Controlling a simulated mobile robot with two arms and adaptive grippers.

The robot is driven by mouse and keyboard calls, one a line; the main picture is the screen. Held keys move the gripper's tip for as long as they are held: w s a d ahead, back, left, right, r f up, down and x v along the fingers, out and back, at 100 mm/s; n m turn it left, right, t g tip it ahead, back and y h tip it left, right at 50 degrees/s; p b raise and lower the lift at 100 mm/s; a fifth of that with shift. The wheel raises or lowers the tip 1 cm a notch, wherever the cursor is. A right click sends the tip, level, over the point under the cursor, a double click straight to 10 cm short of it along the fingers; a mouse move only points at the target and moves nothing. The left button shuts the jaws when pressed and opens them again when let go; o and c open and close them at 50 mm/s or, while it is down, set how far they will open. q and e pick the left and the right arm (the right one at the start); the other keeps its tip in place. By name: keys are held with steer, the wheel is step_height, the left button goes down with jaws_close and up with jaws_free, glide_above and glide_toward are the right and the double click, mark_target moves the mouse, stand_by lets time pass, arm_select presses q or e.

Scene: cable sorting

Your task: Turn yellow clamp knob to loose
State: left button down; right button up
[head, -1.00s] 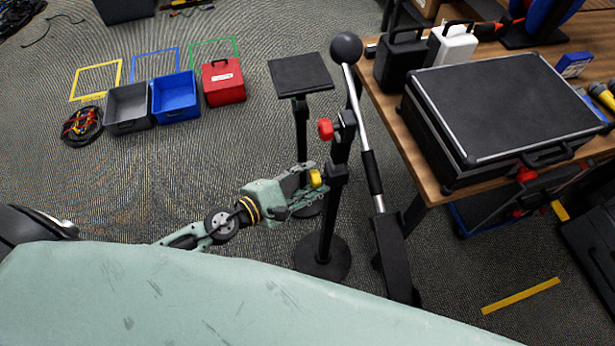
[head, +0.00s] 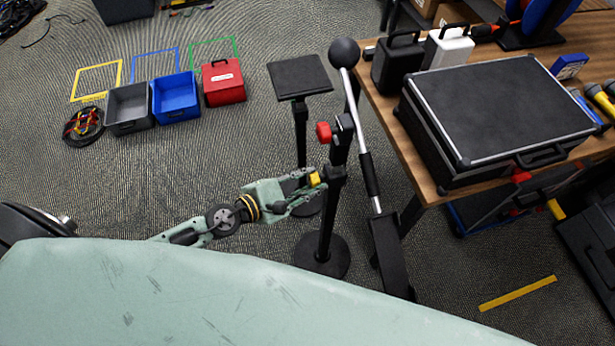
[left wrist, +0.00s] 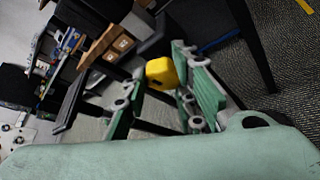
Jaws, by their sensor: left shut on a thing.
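The yellow clamp knob (head: 314,180) sits on the side of a black stand (head: 327,215) in the head view. It also shows in the left wrist view (left wrist: 162,73), between the fingers. My left gripper (head: 309,186) is at the knob, with its fingers around it and shut on it. The stand's round base (head: 322,257) rests on the carpet. My right gripper is not in view.
A red knob (head: 324,132) is on the stand behind. A pole with a dark ball (head: 344,53) leans beside the stands. A wooden table (head: 428,183) with a black case (head: 500,105) is at right. Bins (head: 175,97) stand far left.

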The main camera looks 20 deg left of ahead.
arm_select(q)
steer(key=shift+w+a+f+n+g+h+b, duration=0.25)
steer(key=shift+n+g+h+b, duration=0.6)
steer(key=shift+n+g, duration=0.85)
steer(key=shift+w+a+n+g+h+b, duration=0.25)
steer(key=shift+n+g+h+b, duration=0.6)
steer(key=shift+n, duration=1.3)
steer(key=shift+w+a+f+n+g+h+b, duration=0.2)
steer(key=shift+w+n+g+h+b, duration=0.25)
steer(key=shift+n+g+h, duration=1)
steer(key=shift+s+n+y, duration=0.1)
steer(key=shift+n+y, duration=0.25)
steer(key=shift+n, duration=0.15)
steer(key=c, duration=1.6)
jaws_free()
steer(key=shift+g, duration=0.3)
steer(key=shift+o, duration=0.2)
